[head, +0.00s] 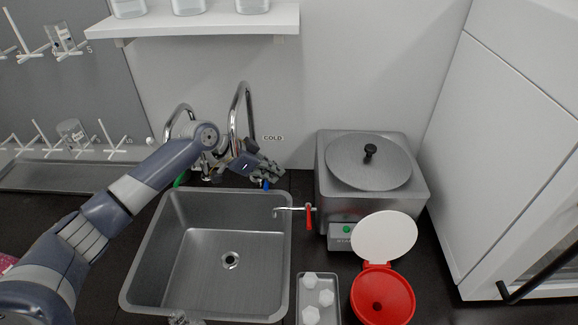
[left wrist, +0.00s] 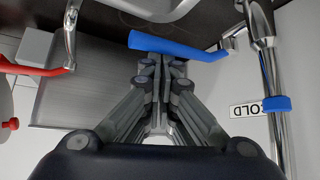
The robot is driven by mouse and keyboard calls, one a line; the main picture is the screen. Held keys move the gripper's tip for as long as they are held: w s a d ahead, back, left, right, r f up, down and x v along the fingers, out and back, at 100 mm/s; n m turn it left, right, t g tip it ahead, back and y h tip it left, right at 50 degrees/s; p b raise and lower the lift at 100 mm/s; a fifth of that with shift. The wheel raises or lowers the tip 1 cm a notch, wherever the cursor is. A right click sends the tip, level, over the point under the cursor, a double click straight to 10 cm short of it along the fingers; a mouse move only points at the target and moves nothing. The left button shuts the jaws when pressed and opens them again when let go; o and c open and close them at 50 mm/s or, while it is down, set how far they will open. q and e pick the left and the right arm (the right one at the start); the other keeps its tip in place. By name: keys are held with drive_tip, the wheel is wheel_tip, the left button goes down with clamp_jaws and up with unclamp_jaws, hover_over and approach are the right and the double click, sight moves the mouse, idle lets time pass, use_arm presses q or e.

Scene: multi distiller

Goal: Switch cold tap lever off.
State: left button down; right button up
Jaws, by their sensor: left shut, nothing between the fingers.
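The cold tap's blue lever (head: 266,184) shows just below my left gripper (head: 276,171) in the head view, behind the sink's back edge. In the left wrist view the blue lever (left wrist: 178,46) lies across the picture just beyond the fingertips (left wrist: 163,66). The left fingers are shut with nothing between them; I cannot tell whether they touch the lever. The cold tap's curved spout (head: 248,97) rises behind my left arm. The COLD label (head: 272,138) is on the wall; it also shows in the left wrist view (left wrist: 249,109). My right gripper is not in view.
The sink (head: 205,250) is empty below the arm. A shelf (head: 205,20) is above.

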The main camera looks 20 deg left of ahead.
use_arm(q)
drive_tip(key=shift+s+a+f, duration=0.1)
drive_tip(key=shift+a+f, duration=0.05)
drive_tip(key=shift+a, duration=0.15)
idle(0.4)
drive_tip(key=shift+s+a+r, duration=0.1)
drive_tip(key=shift+a+r, duration=0.1)
drive_tip(key=shift+r, duration=0.05)
drive_tip(key=v, duration=1.1)
drive_tip(key=shift+r, duration=0.25)
drive_tip(key=shift+s+d, duration=0.1)
